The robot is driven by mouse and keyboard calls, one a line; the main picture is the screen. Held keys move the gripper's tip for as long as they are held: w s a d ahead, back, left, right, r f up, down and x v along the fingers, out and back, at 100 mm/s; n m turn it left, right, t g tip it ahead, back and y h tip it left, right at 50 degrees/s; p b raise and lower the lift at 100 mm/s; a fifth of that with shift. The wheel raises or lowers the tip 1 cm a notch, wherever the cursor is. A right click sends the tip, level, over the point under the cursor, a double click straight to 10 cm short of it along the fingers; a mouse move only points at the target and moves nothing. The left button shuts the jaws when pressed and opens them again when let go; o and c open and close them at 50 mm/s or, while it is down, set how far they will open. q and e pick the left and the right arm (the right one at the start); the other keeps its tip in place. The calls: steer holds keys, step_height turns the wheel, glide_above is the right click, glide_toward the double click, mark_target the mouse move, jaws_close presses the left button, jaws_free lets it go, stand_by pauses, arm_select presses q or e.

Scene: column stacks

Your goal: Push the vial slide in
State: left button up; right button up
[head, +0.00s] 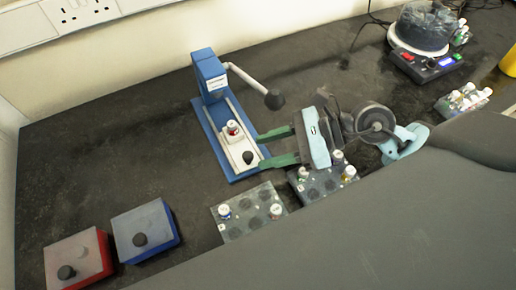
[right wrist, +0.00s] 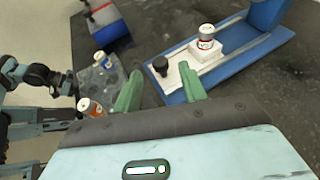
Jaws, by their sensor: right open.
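The vial slide (head: 237,143) is a white carriage on the blue base (head: 202,112) of a press-like device. A small vial (head: 232,128) with a white cap and red label stands upright on it. A black knob (head: 247,157) is at the slide's near end, away from the blue upright (head: 209,76). My right gripper (head: 262,150) is open and empty, with green fingers pointing at the knob end. In the right wrist view the knob (right wrist: 160,66) appears just beyond the gap between the fingers (right wrist: 159,86). I see no contact.
A lever (head: 252,84) with a dark ball sticks out from the upright. Clear vial racks (head: 240,228) stand below my right gripper. Red (head: 92,268) and blue (head: 158,243) boxes with dark knobs sit lower left. A stirrer (head: 428,65) stands upper right. The left counter is clear.

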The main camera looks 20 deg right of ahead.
mark_target(252, 155)
steer(key=shift+x, duration=1.5)
jaws_close()
